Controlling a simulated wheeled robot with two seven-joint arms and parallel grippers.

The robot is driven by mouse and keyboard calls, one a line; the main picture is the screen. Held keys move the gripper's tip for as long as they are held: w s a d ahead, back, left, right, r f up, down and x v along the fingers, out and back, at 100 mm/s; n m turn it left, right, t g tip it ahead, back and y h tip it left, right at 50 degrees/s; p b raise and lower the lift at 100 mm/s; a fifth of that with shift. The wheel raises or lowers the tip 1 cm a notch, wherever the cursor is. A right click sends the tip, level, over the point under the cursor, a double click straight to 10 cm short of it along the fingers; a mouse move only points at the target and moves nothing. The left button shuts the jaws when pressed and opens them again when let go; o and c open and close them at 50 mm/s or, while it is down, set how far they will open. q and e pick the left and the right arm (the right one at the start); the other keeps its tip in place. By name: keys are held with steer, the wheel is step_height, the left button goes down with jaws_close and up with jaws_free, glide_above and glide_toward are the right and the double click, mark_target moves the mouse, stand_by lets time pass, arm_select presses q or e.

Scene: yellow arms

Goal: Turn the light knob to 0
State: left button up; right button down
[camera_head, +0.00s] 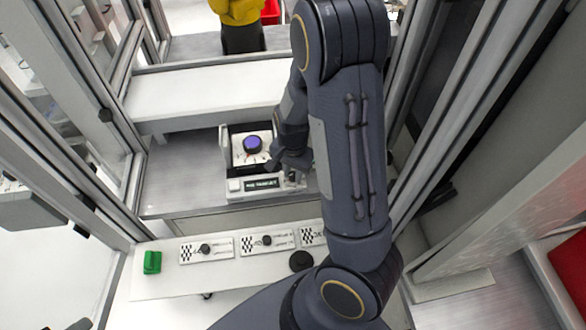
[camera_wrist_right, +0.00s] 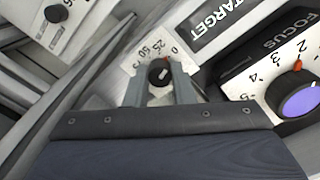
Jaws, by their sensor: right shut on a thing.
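The light knob (camera_wrist_right: 158,71) is a small black round knob on a white dial (camera_wrist_right: 142,58) marked 0, 25, 50 and 75 in the right wrist view. A small red mark shows at its edge on the side toward the 0. My right gripper (camera_wrist_right: 160,88) has one grey finger on each side of the knob and is shut on it. In the head view the right gripper (camera_head: 291,168) is at the right end of the instrument's front panel (camera_head: 240,194), and my arm hides part of this area. My left gripper is not in view.
Beside the dial are a TARGET label (camera_wrist_right: 215,18) and a purple-topped focus knob (camera_wrist_right: 298,100), also seen in the head view (camera_head: 252,144). A nearer white shelf (camera_head: 190,280) holds a green block (camera_head: 152,262) and labelled plates with black knobs (camera_head: 206,249). Metal frame posts stand on both sides.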

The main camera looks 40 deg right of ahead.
mark_target(293, 174)
steer(key=shift+w+m, duration=0.1)
steer(key=shift+m, duration=0.7)
steer(key=c, duration=1.2)
jaws_free()
steer(key=shift+c, duration=0.2)
step_height(293, 174, up, 8)
steer(key=shift+f+p, duration=0.1)
steer(key=shift+p, duration=0.55)
